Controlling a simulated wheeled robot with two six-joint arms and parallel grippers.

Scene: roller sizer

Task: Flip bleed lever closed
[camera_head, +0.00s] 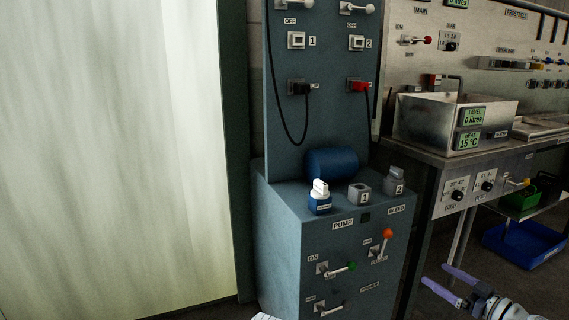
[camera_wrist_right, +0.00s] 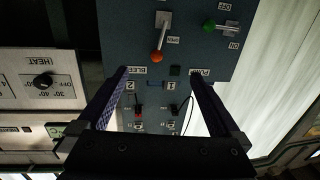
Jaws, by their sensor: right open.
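The bleed lever (camera_head: 387,235) has an orange-red ball knob and a metal handle. It is on the front of the blue-grey cabinet (camera_head: 280,250), under the BLEED label (camera_head: 397,210). Its handle points up from its mount in the head view, with the knob at the top. In the right wrist view, which is upside down, the lever's knob (camera_wrist_right: 157,57) shows just beyond the fingertips. My right gripper (camera_head: 435,274) has purple fingers, is open and empty, and is apart from the lever, at lower right. It also shows in the right wrist view (camera_wrist_right: 158,73).
A green-knobbed lever (camera_head: 350,267) sits left of the bleed lever, with another lever (camera_head: 330,308) below. Blocks 1 (camera_head: 359,194) and 2 (camera_head: 394,180) and a white-topped block (camera_head: 320,197) stand on the cabinet. A metal table (camera_head: 440,158) with a sink is at right.

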